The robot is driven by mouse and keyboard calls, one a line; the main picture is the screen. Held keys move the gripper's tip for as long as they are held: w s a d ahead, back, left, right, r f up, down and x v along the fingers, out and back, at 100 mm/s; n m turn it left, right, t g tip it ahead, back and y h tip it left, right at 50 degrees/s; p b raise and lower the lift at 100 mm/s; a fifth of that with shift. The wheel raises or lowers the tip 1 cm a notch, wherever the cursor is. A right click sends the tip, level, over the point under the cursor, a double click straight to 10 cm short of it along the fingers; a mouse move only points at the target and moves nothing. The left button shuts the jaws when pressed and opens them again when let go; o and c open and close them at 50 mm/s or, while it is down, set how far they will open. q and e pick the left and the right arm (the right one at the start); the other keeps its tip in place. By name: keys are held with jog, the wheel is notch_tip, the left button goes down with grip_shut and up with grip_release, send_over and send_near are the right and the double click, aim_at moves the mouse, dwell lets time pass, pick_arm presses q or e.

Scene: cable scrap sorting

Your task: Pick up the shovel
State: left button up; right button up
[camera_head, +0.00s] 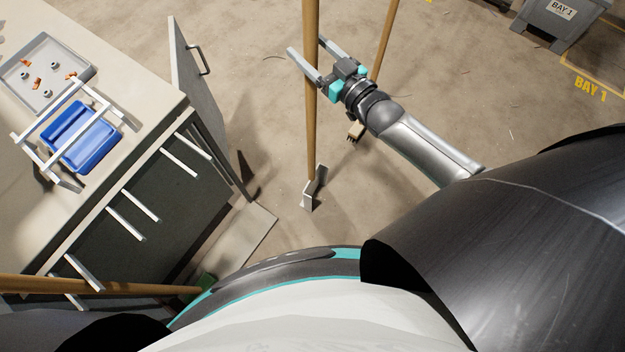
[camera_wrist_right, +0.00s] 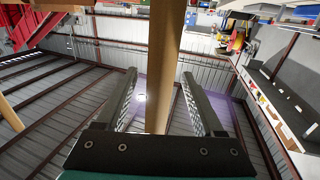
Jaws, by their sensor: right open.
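A long wooden handle (camera_head: 309,130) stands nearly upright, with a pale metal piece (camera_head: 308,197) at its foot on the floor. This looks like the shovel, though the metal part is small and its shape is unclear. My right gripper (camera_head: 307,46) is open, with its two fingers on either side of the handle. In the right wrist view the handle (camera_wrist_right: 164,40) runs between the spread fingers (camera_wrist_right: 159,73); I cannot tell whether either finger touches it. My left gripper is not in view.
A second wooden pole (camera_head: 384,40) with a brush-like foot (camera_head: 355,131) stands behind my right arm. A workbench (camera_head: 150,85) with a grey tray (camera_head: 43,98), a blue bin (camera_head: 97,150) and an open door (camera_head: 196,80) is left. Another pole (camera_head: 100,287) crosses lower left. A grey bin (camera_head: 535,22) stands far right.

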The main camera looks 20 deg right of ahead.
jog(key=x, duration=0.2)
jog(key=shift+w+a, duration=0.1)
jog(key=shift+w, duration=0.2)
grip_shut()
dwell(0.3)
dwell(0.8)
jog(key=shift+w+r, duration=0.1)
jog(key=shift+r, duration=0.15)
